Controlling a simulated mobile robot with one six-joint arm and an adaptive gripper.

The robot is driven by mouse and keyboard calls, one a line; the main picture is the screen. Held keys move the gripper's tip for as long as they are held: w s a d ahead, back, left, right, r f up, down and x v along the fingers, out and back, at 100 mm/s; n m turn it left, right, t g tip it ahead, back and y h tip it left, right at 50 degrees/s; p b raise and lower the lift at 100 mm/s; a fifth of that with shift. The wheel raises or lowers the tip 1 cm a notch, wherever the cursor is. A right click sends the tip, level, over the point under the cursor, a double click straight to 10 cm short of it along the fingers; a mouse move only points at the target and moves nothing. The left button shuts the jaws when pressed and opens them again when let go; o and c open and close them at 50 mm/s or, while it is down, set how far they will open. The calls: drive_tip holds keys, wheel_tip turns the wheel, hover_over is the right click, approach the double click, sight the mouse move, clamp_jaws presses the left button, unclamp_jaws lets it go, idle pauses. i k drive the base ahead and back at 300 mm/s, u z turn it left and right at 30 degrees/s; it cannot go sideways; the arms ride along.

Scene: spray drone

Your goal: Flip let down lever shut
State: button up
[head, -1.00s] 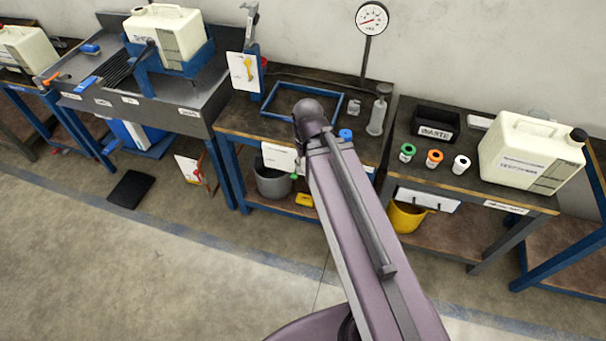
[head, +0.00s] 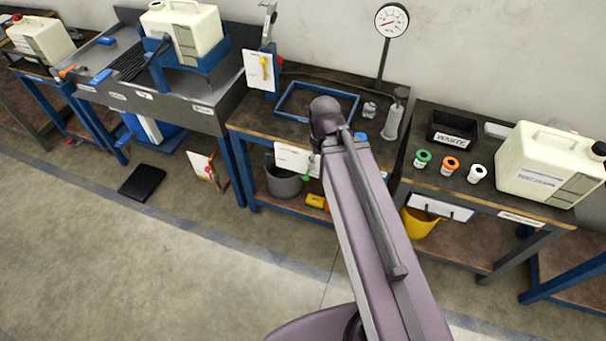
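No part here can be surely told as the let down lever. A yellow handle-like piece (head: 263,66) shows on a white plate on the blue stand at the back of the middle bench. It looks upright, but it is too small to tell if it is a lever or how it is set. A small green piece (head: 307,177) shows by the white label at that bench's front edge, partly covered by my arm. My gripper is not in view; my purple arm reaches toward the middle bench and hides part of its front.
The middle bench (head: 262,122) carries a blue frame (head: 315,88), a pressure gauge (head: 392,20) and a grey cylinder (head: 394,120). A grey bucket (head: 284,182) stands below. The right bench holds a waste bin (head: 452,140) and a jug (head: 545,170). Floor in front is mostly clear, with a black mat (head: 142,183).

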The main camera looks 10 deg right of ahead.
sight(306, 177)
drive_tip(key=i, duration=0.95)
drive_tip(key=z, duration=0.05)
